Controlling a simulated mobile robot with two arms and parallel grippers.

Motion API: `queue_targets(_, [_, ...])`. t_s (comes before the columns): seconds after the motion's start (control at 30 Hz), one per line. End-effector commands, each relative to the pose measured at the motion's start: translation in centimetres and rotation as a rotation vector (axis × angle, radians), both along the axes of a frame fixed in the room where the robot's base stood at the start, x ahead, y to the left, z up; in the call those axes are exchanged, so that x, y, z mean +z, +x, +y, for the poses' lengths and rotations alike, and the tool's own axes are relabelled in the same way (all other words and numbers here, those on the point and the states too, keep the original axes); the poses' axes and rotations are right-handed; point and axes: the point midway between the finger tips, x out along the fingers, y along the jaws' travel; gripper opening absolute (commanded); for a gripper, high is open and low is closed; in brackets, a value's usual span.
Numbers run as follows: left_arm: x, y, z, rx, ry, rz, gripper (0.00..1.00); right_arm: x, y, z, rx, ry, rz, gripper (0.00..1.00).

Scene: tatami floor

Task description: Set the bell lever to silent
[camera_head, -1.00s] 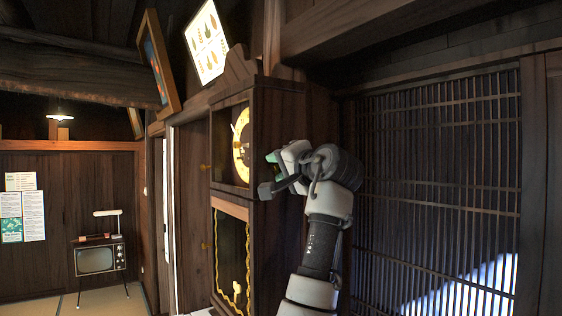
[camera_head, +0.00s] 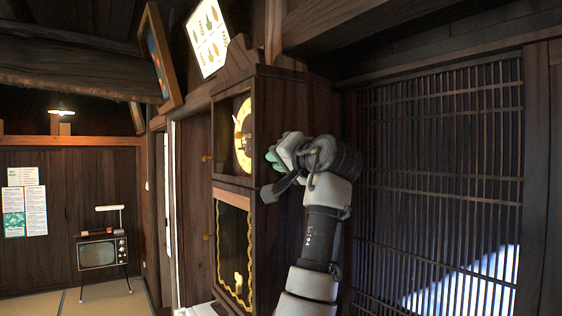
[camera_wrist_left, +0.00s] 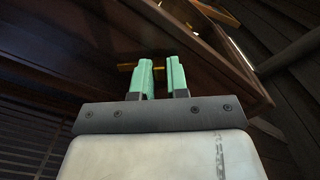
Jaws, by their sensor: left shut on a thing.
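A tall dark wooden wall clock (camera_head: 292,105) with a yellow dial (camera_head: 243,137) stands at the centre of the head view. My left gripper (camera_head: 270,172) is at the side of its case. In the left wrist view, the green fingers of my left gripper (camera_wrist_left: 160,70) are close together at a dark wooden face. A small brass lever (camera_wrist_left: 126,67) sticks out there, and my fingers are shut on it. Its setting cannot be read, and in the head view my gripper hides it. My right gripper is not in view.
A slatted lattice screen (camera_head: 440,180) stands close to the right of my arm.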

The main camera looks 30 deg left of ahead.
Motion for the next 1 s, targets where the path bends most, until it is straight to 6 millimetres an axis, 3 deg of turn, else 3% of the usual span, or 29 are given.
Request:
queue_targets(0.23, [-0.1,0.0,0.0,-0.001,-0.004,-0.003,0.00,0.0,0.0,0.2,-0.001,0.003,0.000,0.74])
queue_targets(0.27, [-0.1,0.0,0.0,-0.001,-0.004,-0.003,0.19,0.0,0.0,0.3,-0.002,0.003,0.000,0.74])
queue_targets(0.4, [-0.1,0.0,0.0,-0.001,-0.004,-0.002,0.40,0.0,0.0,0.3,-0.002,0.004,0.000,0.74])
queue_targets(0.77, [-0.2,-0.2,-0.6,-0.001,-0.002,-0.001,0.40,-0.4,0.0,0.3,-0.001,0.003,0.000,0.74])
queue_targets(1.0, [-0.6,-1.7,-4.4,-0.004,-0.001,-0.004,0.40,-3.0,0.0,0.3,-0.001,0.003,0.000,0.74])
